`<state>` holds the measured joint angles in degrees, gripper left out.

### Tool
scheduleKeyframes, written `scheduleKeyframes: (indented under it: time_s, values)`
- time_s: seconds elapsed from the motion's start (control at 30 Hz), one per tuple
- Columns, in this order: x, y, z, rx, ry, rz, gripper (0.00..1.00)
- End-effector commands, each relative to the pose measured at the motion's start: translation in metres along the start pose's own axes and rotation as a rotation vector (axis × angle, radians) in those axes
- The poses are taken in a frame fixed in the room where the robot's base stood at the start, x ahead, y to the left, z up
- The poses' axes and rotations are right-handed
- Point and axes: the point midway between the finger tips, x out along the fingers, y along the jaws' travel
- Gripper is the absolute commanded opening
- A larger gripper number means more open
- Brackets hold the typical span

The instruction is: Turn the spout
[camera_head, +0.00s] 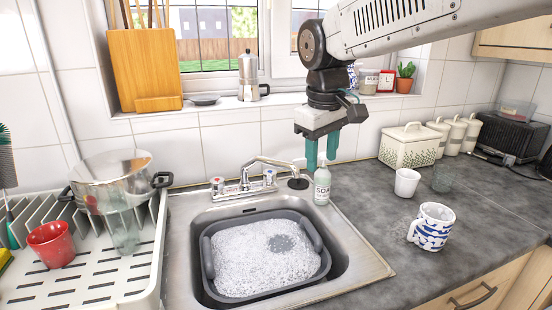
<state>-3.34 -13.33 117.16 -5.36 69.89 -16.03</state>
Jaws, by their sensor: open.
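The faucet's silver spout (278,161) rises from the tap base (243,188) behind the sink and points to the right. Its outlet end lies near a dark round piece behind the soap bottle. My gripper (322,168) hangs from above with its two teal fingers pointing down, apart and empty. In the picture it is to the right of the spout's end, just above the soap bottle (322,187). I cannot tell how far it is from the spout in depth. The sink (374,262) holds a grey tub (205,258) full of suds.
A draining rack (145,277) with a steel pot (110,180), a glass and a red cup (52,244) stands left. A white cup (406,182), a glass and a patterned mug (432,227) stand on the right counter. A cream bread box (409,147) stands behind them. The front right counter is clear.

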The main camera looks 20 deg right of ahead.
Motion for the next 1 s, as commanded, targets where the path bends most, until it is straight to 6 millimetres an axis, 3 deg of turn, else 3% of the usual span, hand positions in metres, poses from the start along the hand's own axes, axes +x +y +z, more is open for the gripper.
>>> scheduleKeyframes:
  time_s: [0.03,0.2,0.3,0.4,0.6,1.0]
  values:
    - [0.003,0.007,-0.03,-0.045,-0.008,0.006,0.43]
    - [0.017,0.024,-0.116,-0.192,-0.017,0.035,0.43]
    - [0.028,0.029,-0.154,-0.26,-0.021,0.048,0.43]
    - [0.038,0.032,-0.179,-0.306,-0.024,0.057,0.43]
    - [0.05,0.034,-0.198,-0.343,-0.027,0.064,0.43]
    - [0.108,0.037,-0.197,-0.344,-0.027,0.064,0.43]
